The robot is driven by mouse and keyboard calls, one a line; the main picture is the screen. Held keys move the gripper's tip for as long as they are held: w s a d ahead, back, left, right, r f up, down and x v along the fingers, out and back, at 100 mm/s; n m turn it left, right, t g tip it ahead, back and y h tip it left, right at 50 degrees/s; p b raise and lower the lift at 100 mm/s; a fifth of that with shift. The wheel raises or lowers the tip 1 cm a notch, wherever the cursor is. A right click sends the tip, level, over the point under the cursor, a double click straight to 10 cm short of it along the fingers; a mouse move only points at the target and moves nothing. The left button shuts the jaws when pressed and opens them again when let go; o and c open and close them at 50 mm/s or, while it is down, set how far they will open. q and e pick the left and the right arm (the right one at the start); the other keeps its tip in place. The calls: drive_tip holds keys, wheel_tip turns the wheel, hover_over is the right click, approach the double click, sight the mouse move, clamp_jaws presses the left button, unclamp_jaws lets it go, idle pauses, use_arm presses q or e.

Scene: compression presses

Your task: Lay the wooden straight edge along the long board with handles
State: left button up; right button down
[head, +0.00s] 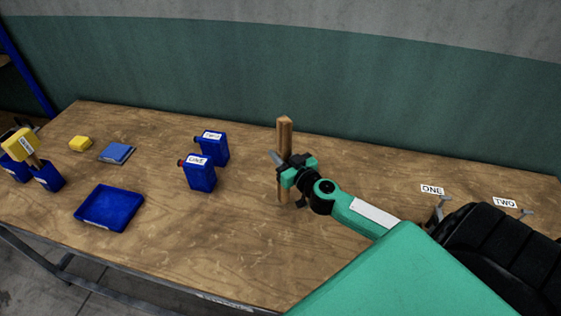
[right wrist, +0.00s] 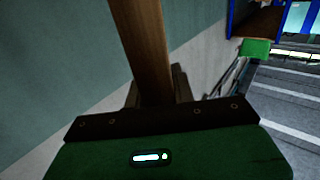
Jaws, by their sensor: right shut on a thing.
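The wooden straight edge (head: 285,139) stands upright in the middle of the head view. My right gripper (head: 286,172) is shut on it at about mid-length. I cannot tell whether its lower end touches the table. In the right wrist view the straight edge (right wrist: 143,45) rises between the fingers of my right gripper (right wrist: 156,88), tilted slightly. I cannot make out a long board with handles in either view. My left gripper does not show.
On the wooden table (head: 150,235) at left are a blue tray (head: 108,208), a blue pad (head: 116,152), a yellow block (head: 80,143) and blue containers (head: 200,175). Labels ONE (head: 432,190) and TWO (head: 505,203) lie at right.

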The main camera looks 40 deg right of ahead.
drive_tip(key=shift+f, duration=1.3)
drive_tip(key=shift+b, duration=0.3)
drive_tip(key=shift+f, duration=0.15)
drive_tip(key=c, duration=1.2)
unclamp_jaws()
drive_tip(key=shift+o, duration=0.2)
